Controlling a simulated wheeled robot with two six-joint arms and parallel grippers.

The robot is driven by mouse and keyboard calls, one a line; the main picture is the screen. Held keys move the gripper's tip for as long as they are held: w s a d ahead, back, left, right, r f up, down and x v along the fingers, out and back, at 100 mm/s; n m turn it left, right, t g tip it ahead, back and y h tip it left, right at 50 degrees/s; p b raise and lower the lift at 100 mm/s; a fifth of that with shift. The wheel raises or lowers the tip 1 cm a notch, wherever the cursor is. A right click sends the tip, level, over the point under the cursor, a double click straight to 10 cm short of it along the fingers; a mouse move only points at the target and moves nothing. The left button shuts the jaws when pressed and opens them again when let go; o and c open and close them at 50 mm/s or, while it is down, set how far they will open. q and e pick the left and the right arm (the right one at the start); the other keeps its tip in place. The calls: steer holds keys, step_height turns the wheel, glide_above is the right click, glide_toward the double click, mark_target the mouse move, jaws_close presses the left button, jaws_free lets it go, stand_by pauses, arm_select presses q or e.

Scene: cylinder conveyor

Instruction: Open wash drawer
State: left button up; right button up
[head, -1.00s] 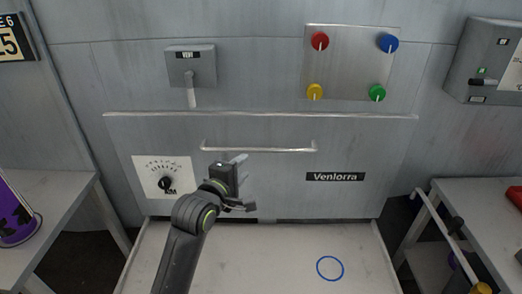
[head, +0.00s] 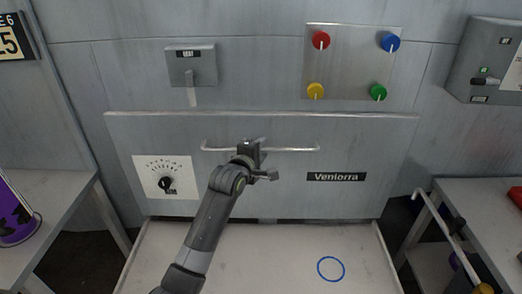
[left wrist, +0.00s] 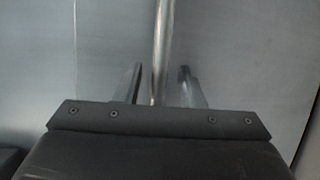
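The wash drawer's grey front panel (head: 285,190) stands upright in the head view, with a long horizontal bar handle (head: 292,149) near its top. My left gripper (head: 252,146) is at the middle of the handle. In the left wrist view, the handle bar (left wrist: 163,45) runs between the two fingers of my left gripper (left wrist: 160,85), with a gap on each side, so the gripper is open around the bar. The fingertips are partly hidden in the head view. My right gripper is not in view.
A dial (head: 166,184) and a Venlorra label (head: 336,177) are on the drawer front. Above are a lever switch (head: 191,66) and a panel with coloured knobs (head: 350,62). A pale surface with a blue ring (head: 330,269) lies below. Side tables (head: 50,190) flank it.

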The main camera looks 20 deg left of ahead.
arm_select(q)
jaws_close()
stand_by(0.4)
